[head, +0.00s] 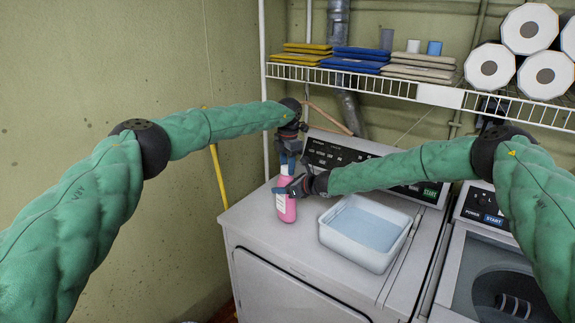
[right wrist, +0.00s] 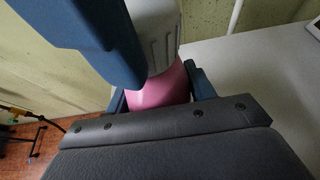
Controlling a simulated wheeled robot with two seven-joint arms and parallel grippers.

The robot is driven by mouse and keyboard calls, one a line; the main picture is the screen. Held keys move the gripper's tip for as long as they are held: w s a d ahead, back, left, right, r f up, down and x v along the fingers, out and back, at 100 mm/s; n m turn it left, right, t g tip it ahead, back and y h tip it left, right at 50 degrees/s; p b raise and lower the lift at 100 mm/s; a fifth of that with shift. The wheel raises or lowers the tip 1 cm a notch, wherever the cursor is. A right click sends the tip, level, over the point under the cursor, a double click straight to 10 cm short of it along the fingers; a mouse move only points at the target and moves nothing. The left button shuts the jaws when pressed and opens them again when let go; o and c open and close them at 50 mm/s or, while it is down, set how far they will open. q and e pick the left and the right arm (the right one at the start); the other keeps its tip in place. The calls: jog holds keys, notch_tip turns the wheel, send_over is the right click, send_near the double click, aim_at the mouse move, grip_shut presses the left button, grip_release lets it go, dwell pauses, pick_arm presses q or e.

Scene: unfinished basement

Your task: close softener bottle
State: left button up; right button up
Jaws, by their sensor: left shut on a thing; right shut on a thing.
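A pink softener bottle (head: 287,213) with a pale label stands upright on the left part of the white machine top. My right gripper (head: 291,189) reaches in from the right and is shut on the bottle's body. In the right wrist view the pink bottle (right wrist: 160,90) sits between its fingers. A grey ribbed cap (right wrist: 161,38) is at the bottle's top. My left gripper (head: 288,160) points down from above and is shut on the cap. Its blue finger covers part of the cap in the right wrist view. Whether the cap is seated fully is hidden.
A white tub (head: 335,239) of bluish liquid stands just right of the bottle. The control panel (head: 325,152) rises behind. An open washer (head: 500,275) is at the right. A wire shelf (head: 340,78) with folded cloths and rolls hangs above.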

pick_arm(q)
jog(key=shift+s+d+f, duration=0.15)
jog(key=shift+d+f, duration=0.05)
jog(key=shift+f, duration=0.05)
dwell(0.3)
jog(key=m, duration=0.7)
jog(key=shift+m, duration=0.3)
jog(key=m, duration=0.7)
jog(key=shift+s+a, duration=0.1)
jog(key=shift+a, duration=0.1)
jog(key=m, duration=0.6)
jog(key=shift+a+m, duration=0.15)
jog(key=shift+m, duration=0.15)
jog(key=m, duration=0.4)
jog(key=shift+a, duration=0.1)
jog(key=m, duration=0.4)
jog(key=shift+w+a, duration=0.2)
jog(key=shift+w, duration=0.05)
